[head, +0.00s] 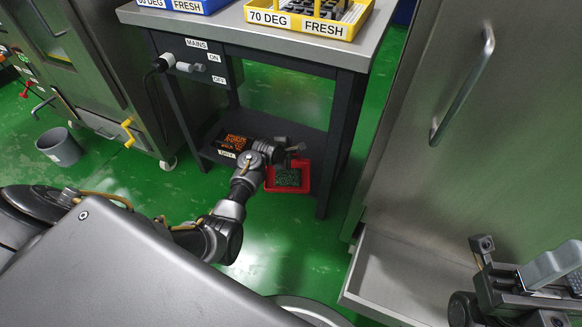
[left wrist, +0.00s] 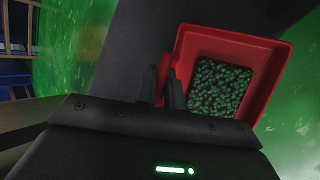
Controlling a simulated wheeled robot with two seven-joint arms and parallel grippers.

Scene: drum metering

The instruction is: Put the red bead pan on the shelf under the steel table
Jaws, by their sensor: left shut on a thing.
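The red bead pan (head: 286,189) holds dark green beads. It is in front of the lower shelf (head: 279,128) of the steel table (head: 219,26), partly overlapping the shelf edge in the head view. There the pan (left wrist: 235,43) looks about level, partly over the dark shelf and partly over green floor. I cannot tell whether it touches the shelf. My right gripper (head: 545,280) is at the lower right, far from the pan; its jaw opening is unclear.
A black and orange item (head: 235,143) lies on the shelf's left part. Table legs (head: 334,150) flank the shelf. A steel cabinet with an open drawer (head: 400,280) stands right. A grey bucket (head: 62,149) stands on the floor at left. Yellow and blue trays sit on the tabletop.

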